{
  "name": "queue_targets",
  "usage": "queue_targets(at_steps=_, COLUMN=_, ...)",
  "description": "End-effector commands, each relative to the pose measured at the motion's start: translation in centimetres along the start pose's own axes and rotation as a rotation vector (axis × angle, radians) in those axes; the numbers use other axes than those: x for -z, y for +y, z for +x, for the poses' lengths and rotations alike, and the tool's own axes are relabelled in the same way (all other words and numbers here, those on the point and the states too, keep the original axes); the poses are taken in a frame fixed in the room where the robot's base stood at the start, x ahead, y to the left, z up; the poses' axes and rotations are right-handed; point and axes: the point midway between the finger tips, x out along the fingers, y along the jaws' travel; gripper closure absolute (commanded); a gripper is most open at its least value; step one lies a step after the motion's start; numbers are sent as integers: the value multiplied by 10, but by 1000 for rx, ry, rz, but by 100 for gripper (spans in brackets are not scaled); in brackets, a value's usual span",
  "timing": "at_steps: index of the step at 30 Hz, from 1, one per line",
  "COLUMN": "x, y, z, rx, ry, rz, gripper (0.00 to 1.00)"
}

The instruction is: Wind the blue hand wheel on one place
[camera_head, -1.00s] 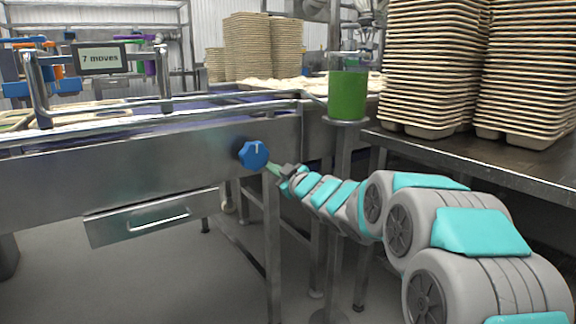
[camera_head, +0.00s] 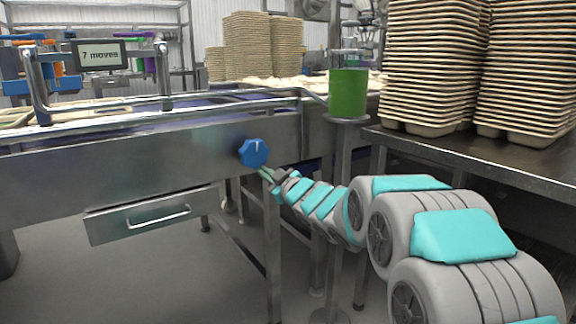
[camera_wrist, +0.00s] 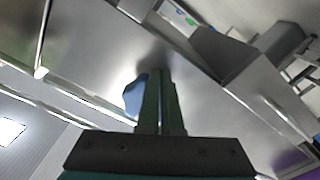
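The blue hand wheel (camera_head: 254,153) sits on the front of the steel machine panel, with a short white mark near its top. My gripper (camera_head: 264,174) is just below and to the right of it, and its green fingers look apart from the wheel. In the wrist view the fingers (camera_wrist: 160,92) lie side by side with only a thin gap and hold nothing. The wheel (camera_wrist: 131,98) shows to the left of them, partly hidden behind the left finger.
A small display (camera_head: 100,55) above the machine reads "7 moves". A drawer with a handle (camera_head: 158,215) is below left of the wheel. Stacked trays (camera_head: 430,60) stand on a steel table (camera_head: 480,160) at the right.

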Motion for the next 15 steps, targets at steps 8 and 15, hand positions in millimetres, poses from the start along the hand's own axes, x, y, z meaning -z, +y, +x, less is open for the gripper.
queue_targets(at_steps=8, x=3, y=-7, z=0, rx=1, ry=2, rz=-1, gripper=100)
queue_targets(at_steps=15, x=5, y=-10, z=0, rx=1, ry=3, rz=-1, gripper=100)
